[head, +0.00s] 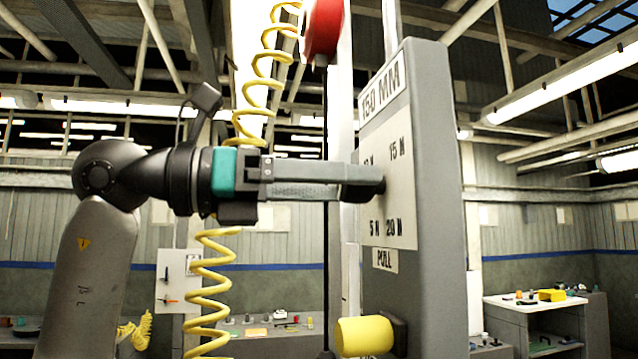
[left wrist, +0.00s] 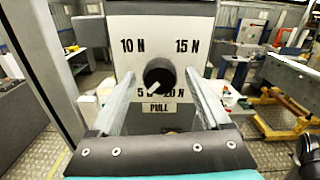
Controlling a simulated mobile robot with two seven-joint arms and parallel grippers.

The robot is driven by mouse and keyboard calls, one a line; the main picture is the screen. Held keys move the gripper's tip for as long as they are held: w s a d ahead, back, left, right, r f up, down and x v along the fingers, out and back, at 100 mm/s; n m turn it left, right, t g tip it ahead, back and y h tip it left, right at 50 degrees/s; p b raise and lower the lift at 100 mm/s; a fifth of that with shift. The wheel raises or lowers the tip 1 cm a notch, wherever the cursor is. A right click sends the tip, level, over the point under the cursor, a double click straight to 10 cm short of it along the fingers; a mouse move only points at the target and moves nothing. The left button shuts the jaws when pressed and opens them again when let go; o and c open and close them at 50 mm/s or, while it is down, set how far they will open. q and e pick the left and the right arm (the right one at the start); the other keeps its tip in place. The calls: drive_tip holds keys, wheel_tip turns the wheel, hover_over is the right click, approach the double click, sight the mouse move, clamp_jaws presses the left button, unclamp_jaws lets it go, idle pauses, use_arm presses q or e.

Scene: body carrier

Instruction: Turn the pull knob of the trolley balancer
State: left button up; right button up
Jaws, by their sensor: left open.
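The balancer panel (head: 436,130) is a tall grey slab with "150 MM" on top. Its white dial plate carries 10 N, 15 N, 5 N and 20 N around a round black knob (left wrist: 160,76), with a "PULL" label (left wrist: 155,107) below. The knob's white pointer faces lower left, toward 5 N. My left gripper (head: 362,182) reaches in level from the left, its tips at the dial plate. In the left wrist view its fingers are open on both sides of the knob, with gaps showing. In the head view the fingers mostly hide the knob. My right gripper is not in view.
A yellow cylinder (head: 364,336) sticks out low on the panel. A coiled yellow hose (head: 208,285) hangs behind my left arm, and a red round part (head: 323,28) is above. Benches with small items stand behind, including a white-topped one (head: 535,303) at right.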

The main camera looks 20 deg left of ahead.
use_arm(q)
drive_tip(key=b+v, duration=0.3)
drive_tip(key=v, duration=1.2)
drive_tip(key=shift+s, duration=0.1)
